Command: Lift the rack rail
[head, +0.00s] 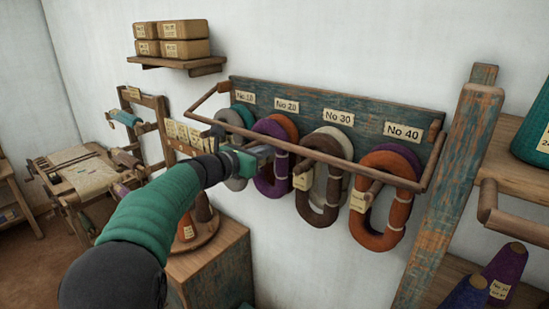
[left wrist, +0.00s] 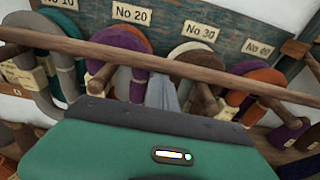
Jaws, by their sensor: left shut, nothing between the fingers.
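The rack rail is a long brown wooden bar (head: 330,159) across the front of the blue-green yarn rack (head: 362,114), with side arms running back to the board. It hangs in front of the yarn hanks. In the left wrist view the rail (left wrist: 215,76) crosses the whole picture at a slant. My left gripper (head: 266,151) is shut and empty, close to the rail near the No 20 hank. In the left wrist view its grey fingers (left wrist: 162,95) appear just below the rail; I cannot tell whether they touch it. My right gripper is not in view.
Hanks of yarn hang on pegs behind the rail, such as the orange one (head: 383,220) under No 40. A blue-green wooden post (head: 447,200) stands to the right. A wooden cabinet (head: 215,280) is below my left arm. A shelf with boxes (head: 172,40) is above left.

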